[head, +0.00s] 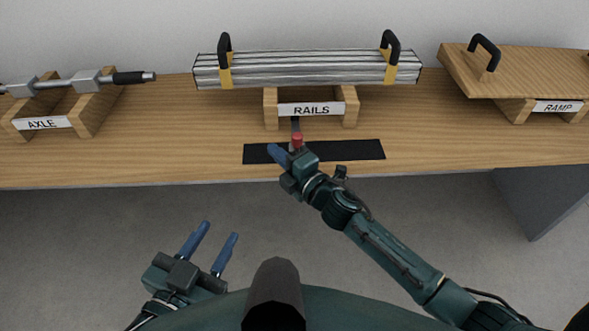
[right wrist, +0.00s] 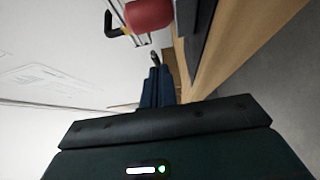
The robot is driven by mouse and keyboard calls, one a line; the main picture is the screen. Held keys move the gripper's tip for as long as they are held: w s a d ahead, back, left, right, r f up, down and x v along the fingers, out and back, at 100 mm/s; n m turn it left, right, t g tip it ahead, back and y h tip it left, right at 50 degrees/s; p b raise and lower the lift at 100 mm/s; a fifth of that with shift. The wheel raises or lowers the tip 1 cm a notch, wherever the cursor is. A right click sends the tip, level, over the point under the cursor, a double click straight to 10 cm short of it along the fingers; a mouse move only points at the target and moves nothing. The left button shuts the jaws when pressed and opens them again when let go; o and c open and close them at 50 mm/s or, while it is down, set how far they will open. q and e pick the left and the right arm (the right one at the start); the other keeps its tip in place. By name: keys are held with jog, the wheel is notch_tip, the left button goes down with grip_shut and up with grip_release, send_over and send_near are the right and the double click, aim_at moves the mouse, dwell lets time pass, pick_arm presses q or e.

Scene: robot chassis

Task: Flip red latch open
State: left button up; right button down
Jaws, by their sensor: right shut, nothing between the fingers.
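The red latch (head: 297,140) shows as a small red knob at the end of a dark lever, in front of the RAILS stand and over the black mat. It is large at the top of the right wrist view (right wrist: 150,14). My right gripper (head: 273,151) is shut and empty, with its blue fingers just left of and below the red knob. In the right wrist view the fingertips (right wrist: 154,62) sit below the knob with a small gap visible. My left gripper (head: 220,229) is open and empty, low in front of the table.
The RAILS stand (head: 311,108) holds a bundle of metal rails (head: 305,70) with two black handles. The black mat (head: 350,150) lies at the front edge of the wooden table (head: 200,130). An AXLE stand (head: 43,123) is at left, a RAMP board (head: 530,75) at right.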

aim_at(294, 148)
pick_arm(q)
jog(key=shift+d, duration=0.1)
pick_arm(e)
jog(key=shift+w+d, duration=0.45)
jog(key=shift+d, duration=0.45)
jog(key=shift+w+d, duration=0.45)
jog(key=shift+d, duration=0.4)
pick_arm(q)
jog(key=shift+p, duration=0.4)
pick_arm(e)
jog(key=d, duration=0.8)
jog(key=shift+d, duration=0.3)
pick_arm(q)
jog(key=shift+a, duration=0.2)
